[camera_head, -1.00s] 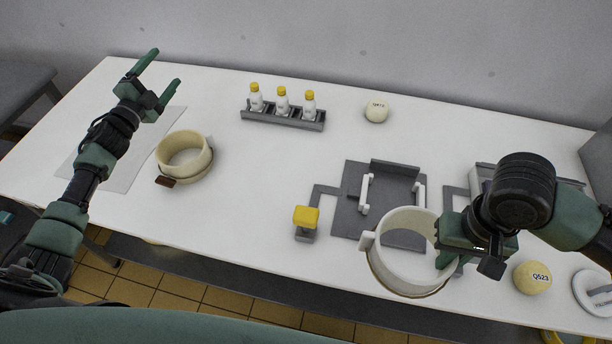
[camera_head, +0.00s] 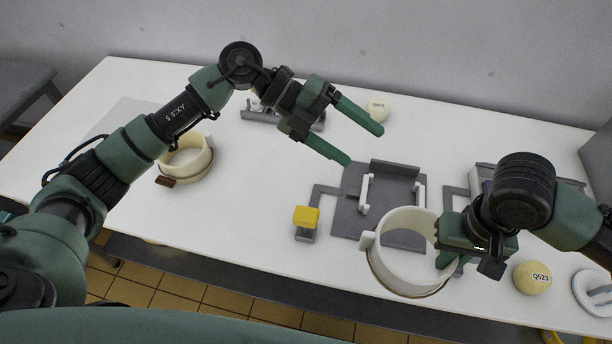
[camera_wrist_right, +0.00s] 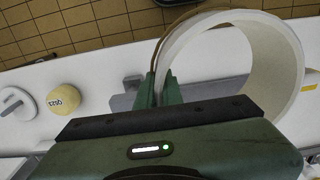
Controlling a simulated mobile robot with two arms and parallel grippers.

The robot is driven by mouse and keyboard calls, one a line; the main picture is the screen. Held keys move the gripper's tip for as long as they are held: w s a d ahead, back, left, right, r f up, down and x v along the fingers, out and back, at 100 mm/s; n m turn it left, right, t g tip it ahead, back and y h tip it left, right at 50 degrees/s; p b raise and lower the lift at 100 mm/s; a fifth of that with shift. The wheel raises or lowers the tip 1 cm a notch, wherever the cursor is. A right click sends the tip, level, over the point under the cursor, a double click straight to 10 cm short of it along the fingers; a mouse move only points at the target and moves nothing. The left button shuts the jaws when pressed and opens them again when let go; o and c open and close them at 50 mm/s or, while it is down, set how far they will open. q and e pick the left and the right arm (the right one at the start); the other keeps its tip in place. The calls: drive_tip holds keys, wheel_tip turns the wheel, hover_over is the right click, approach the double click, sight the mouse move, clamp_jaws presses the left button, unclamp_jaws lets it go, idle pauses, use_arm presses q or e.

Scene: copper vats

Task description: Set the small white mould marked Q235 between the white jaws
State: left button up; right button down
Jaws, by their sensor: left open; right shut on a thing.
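My right gripper (camera_head: 442,250) is shut on the wall of a white ring-shaped mould (camera_head: 388,268), which has a small lug and a brownish lower edge. No marking shows on it. It is held at the table's front edge, in front of the grey plate. In the right wrist view the gripper (camera_wrist_right: 165,90) grips the wall of the mould (camera_wrist_right: 285,50). The white jaws (camera_head: 365,194) stand apart on the grey plate (camera_head: 350,222), with nothing seen between them. My left gripper (camera_head: 362,145) is open and empty, above the area behind the plate.
A cream mould with a brown tab (camera_head: 197,172) stands at left. A yellow-topped block (camera_head: 306,216) adjoins the plate. A ball marked Q523 (camera_head: 532,278) and a white disc (camera_head: 592,292) lie at right. Another ball (camera_head: 377,108) is at the back. My left arm hides the bottles.

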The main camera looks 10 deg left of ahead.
use_arm(q)
drive_tip(key=s+f+m+y, duration=0.1)
drive_tip(key=s+f+y, duration=0.3)
drive_tip(key=s+y, duration=0.15)
drive_tip(key=t+y, duration=0.1)
drive_tip(key=y, duration=0.6)
hover_over(306, 214)
wheel_tip(306, 214, down, 3)
wheel_tip(306, 214, down, 11)
drive_tip(key=shift+f, duration=0.2)
drive_tip(key=c, duration=1.5)
drive_tip(key=shift+o, duration=0.2)
